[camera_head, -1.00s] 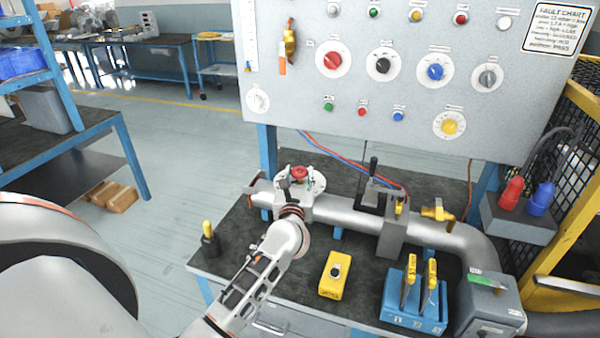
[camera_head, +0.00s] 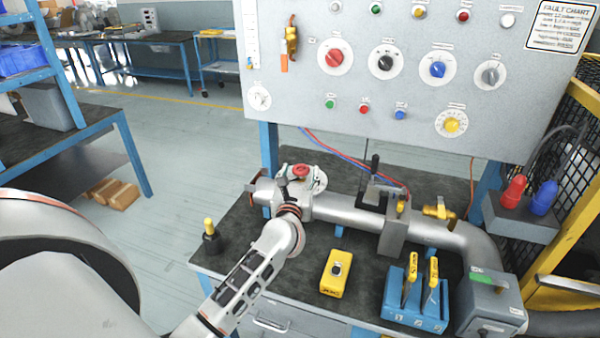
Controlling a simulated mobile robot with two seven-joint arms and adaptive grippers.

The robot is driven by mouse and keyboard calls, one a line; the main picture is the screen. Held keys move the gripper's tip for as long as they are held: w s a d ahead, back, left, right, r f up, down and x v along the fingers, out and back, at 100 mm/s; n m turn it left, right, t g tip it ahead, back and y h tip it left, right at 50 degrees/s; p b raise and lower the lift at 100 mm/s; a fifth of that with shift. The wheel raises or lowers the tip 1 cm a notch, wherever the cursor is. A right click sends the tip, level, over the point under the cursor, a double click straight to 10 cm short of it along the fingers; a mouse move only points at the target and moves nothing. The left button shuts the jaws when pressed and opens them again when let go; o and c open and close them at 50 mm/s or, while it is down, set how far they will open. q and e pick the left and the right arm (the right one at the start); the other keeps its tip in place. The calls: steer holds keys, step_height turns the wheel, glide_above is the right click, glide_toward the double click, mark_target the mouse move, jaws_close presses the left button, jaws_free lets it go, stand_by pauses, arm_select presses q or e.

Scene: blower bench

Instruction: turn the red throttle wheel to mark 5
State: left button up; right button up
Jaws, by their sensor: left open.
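The red throttle wheel (camera_head: 300,171) sits on top of a pale round plate (camera_head: 319,180) on the grey pipe (camera_head: 340,211) at the bench's back left. My left arm reaches in from the lower left. Its gripper (camera_head: 300,191) is open, at the near side of the wheel and over part of the plate. The fingertips are small and partly lost against the pale metal, so I cannot tell whether they touch the wheel. The marks on the plate are too small to read. My right gripper is not in view.
A grey panel (camera_head: 400,100) with knobs stands behind the bench. A black lever (camera_head: 374,168) and a brass valve (camera_head: 440,211) are along the pipe. A yellow box (camera_head: 336,272), a blue holder (camera_head: 416,310) and a yellow-topped black post (camera_head: 211,238) stand on the bench.

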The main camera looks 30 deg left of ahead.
arm_select(q)
steer(key=v, duration=1.1)
steer(key=shift+s, duration=0.25)
steer(key=shift+d+r, duration=0.1)
steer(key=shift+r, duration=0.05)
